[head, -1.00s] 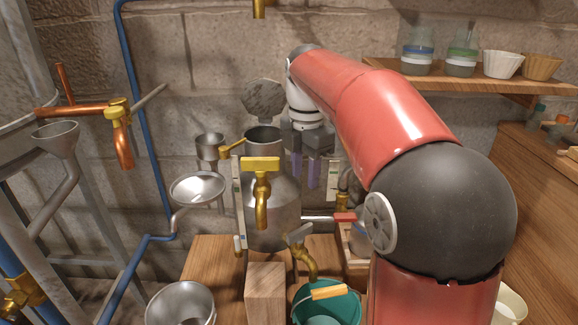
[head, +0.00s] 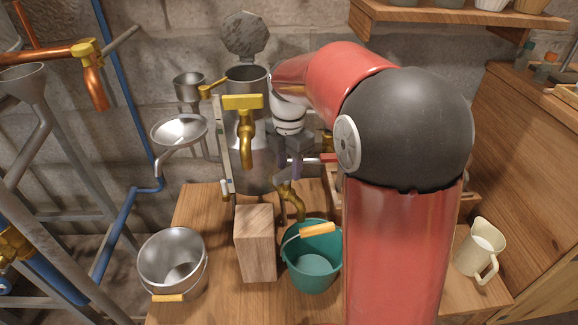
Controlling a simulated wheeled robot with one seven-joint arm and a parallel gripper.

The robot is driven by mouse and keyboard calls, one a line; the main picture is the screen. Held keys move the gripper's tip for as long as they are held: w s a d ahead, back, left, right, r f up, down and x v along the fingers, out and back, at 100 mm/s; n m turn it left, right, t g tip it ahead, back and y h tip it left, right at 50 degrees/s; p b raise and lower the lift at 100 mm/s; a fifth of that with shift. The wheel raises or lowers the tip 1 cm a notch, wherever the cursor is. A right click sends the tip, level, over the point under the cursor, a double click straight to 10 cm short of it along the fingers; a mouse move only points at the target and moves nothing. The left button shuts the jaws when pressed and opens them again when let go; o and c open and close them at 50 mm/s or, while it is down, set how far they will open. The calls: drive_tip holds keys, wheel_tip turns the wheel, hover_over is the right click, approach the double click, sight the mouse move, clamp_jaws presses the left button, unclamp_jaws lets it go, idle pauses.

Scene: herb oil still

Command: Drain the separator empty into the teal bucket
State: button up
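The separator (head: 252,172) is a tall grey metal can with its octagonal lid (head: 245,35) swung up. A brass tap (head: 245,130) with a yellow handle is on its front. A lower brass spout (head: 291,203) curves down from its base over the teal bucket (head: 322,282). The bucket stands on the wooden bench, its handle with an orange grip lying across the rim. I see no stream falling from the spout. My gripper (head: 290,167) points down just right of the separator, above the lower spout. Its two purple-padded fingers look apart, with nothing visible between them.
A wooden block (head: 256,243) stands left of the teal bucket, and a metal bucket (head: 172,262) stands farther left. A cream jug (head: 480,250) is at the right. Pipes and a copper tap (head: 93,78) crowd the left side. My red arm hides part of the bench.

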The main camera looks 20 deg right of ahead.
drive_tip(key=shift+f, duration=0.25)
clamp_jaws()
idle(0.7)
drive_tip(key=n, duration=0.2)
drive_tip(key=shift+w+r+n+p, duration=0.1)
drive_tip(key=shift+n+p, duration=0.2)
drive_tip(key=shift+p, duration=0.05)
drive_tip(key=shift+n, duration=0.5)
drive_tip(key=shift+a, duration=0.1)
